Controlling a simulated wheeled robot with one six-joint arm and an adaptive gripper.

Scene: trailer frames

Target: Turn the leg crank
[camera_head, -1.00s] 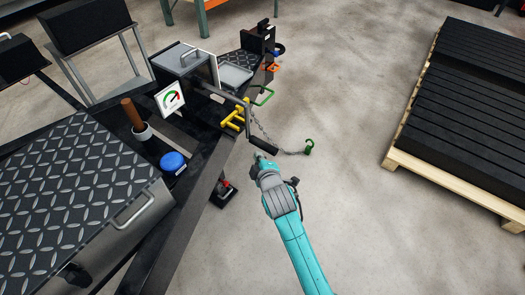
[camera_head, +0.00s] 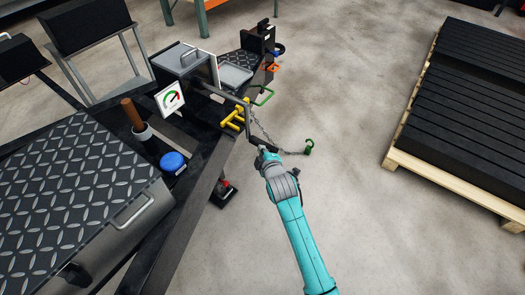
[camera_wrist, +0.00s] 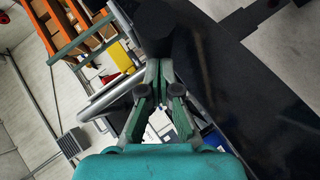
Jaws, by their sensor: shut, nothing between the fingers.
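The leg crank has a grey arm (camera_head: 249,122) and a black handle (camera_head: 257,140), beside the yellow T-handles at the front of the trailer frame. My gripper (camera_head: 262,151) is at the handle's near end and hides part of it. In the wrist view my gripper's fingers (camera_wrist: 158,72) are shut with nothing between them. A dark rounded cylinder (camera_wrist: 166,25), which looks like the crank handle, is just beyond the fingertips. I cannot tell whether they touch.
Yellow handles (camera_head: 234,118) and a chain with a green hook (camera_head: 308,147) are close to the crank. A black frame beam (camera_head: 195,205) runs to the left of my arm. A loaded pallet (camera_head: 455,190) stands right. The floor between is clear.

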